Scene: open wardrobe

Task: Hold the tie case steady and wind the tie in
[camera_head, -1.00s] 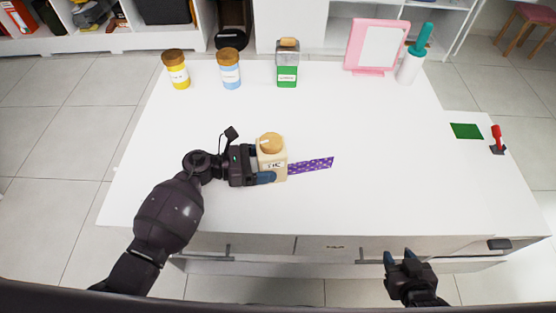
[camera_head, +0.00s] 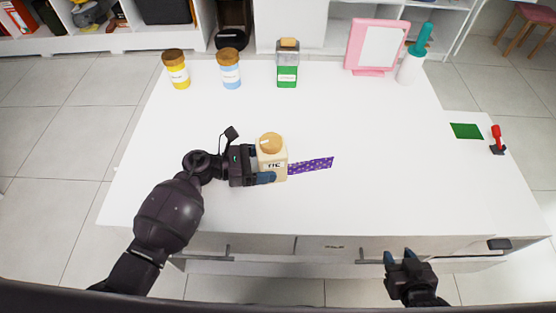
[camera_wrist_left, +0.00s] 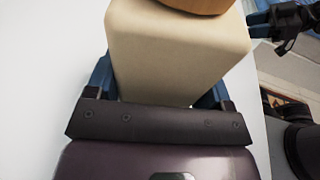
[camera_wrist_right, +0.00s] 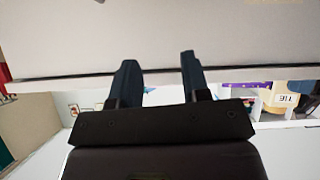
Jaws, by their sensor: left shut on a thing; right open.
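The tie case (camera_head: 273,172) is a cream box with a "TIE" label and a round wooden knob (camera_head: 270,143) on top, standing on the white table. A purple patterned tie (camera_head: 312,165) sticks out of its right side and lies flat on the table. My left gripper (camera_head: 268,166) is shut on the case from the left. In the left wrist view the case (camera_wrist_left: 175,55) sits between both blue fingers. My right gripper (camera_head: 397,258) is open and empty in front of the table's front edge; its spread fingers show in the right wrist view (camera_wrist_right: 158,85).
A yellow jar (camera_head: 177,72), a blue jar (camera_head: 230,72) and a green container (camera_head: 287,68) stand at the back. A pink framed mirror (camera_head: 375,47) and a white bottle with a teal top (camera_head: 412,60) stand back right. A red-handled lever (camera_head: 497,140) is far right. The table's middle right is clear.

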